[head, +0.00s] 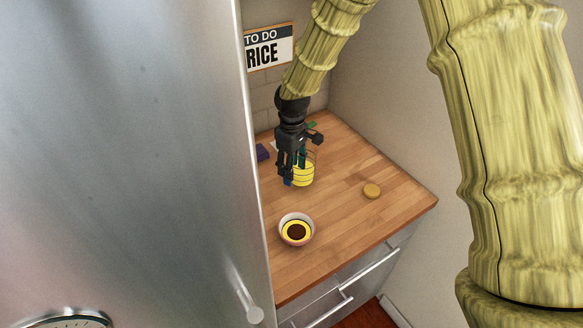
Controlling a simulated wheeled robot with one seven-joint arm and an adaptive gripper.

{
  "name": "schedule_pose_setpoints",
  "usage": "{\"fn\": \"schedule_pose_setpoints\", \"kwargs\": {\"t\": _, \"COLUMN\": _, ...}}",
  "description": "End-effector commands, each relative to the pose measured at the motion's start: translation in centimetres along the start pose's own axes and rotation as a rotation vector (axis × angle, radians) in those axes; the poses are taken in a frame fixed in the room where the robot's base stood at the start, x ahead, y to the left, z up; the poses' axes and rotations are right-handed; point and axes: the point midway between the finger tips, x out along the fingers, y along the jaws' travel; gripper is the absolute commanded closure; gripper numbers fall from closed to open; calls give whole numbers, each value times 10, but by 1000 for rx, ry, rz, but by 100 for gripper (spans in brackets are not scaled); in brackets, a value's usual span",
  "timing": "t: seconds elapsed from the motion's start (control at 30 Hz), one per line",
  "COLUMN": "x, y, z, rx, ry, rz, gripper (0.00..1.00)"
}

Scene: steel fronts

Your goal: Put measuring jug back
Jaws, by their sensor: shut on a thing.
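My gripper (299,167) is at the back part of the wooden counter, pointing down. It is shut on a clear measuring jug (306,177) with dark markings and yellow in its lower part. The gripper's fingers hide part of the jug's left side. I cannot tell whether the jug's base touches the counter.
A dark blue thing (262,152) is at the back left. A steel front (120,150) blocks the left.

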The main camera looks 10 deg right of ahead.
Motion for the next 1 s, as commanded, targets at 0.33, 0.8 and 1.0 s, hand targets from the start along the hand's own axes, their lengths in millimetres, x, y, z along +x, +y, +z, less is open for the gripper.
{"fn": "schedule_pose_setpoints", "kwargs": {"t": 0.33, "x": 19, "y": 1, "z": -1, "rx": -1, "ry": 2, "rz": 2, "gripper": 100}}
{"fn": "schedule_pose_setpoints", "kwargs": {"t": 0.8, "x": 21, "y": 0, "z": 0, "rx": -1, "ry": 1, "rz": 1, "gripper": 35}}
{"fn": "schedule_pose_setpoints", "kwargs": {"t": 1.0, "x": 21, "y": 0, "z": 0, "rx": -1, "ry": 1, "rz": 1, "gripper": 35}}
